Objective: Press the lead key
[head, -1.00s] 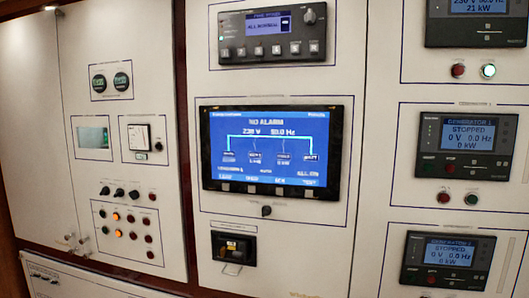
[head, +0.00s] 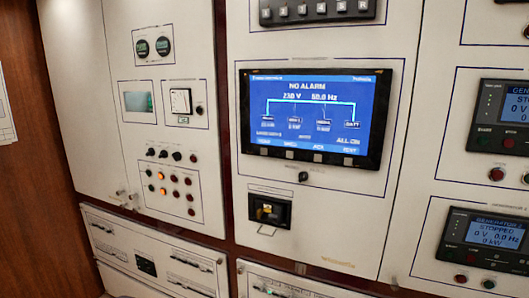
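No key that I can read as the lead key shows in the head view. A row of small grey keys (head: 304,156) runs along the lower bezel of the large blue display (head: 315,118); the legends above them are too small to read surely. The screen says NO ALARM, 230 V and 50.0 Hz. At the top edge, a dark controller (head: 317,11) with a row of square keys is cut off by the frame. Neither of my grippers is in view.
Left of the display is a panel with lit and unlit buttons (head: 174,189), gauges (head: 153,47) and a meter (head: 180,101). A black breaker (head: 269,210) sits below the display. Generator controllers (head: 488,240) stand at right. Drawer-like panels (head: 155,258) lie below. A wooden wall (head: 40,200) is at left.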

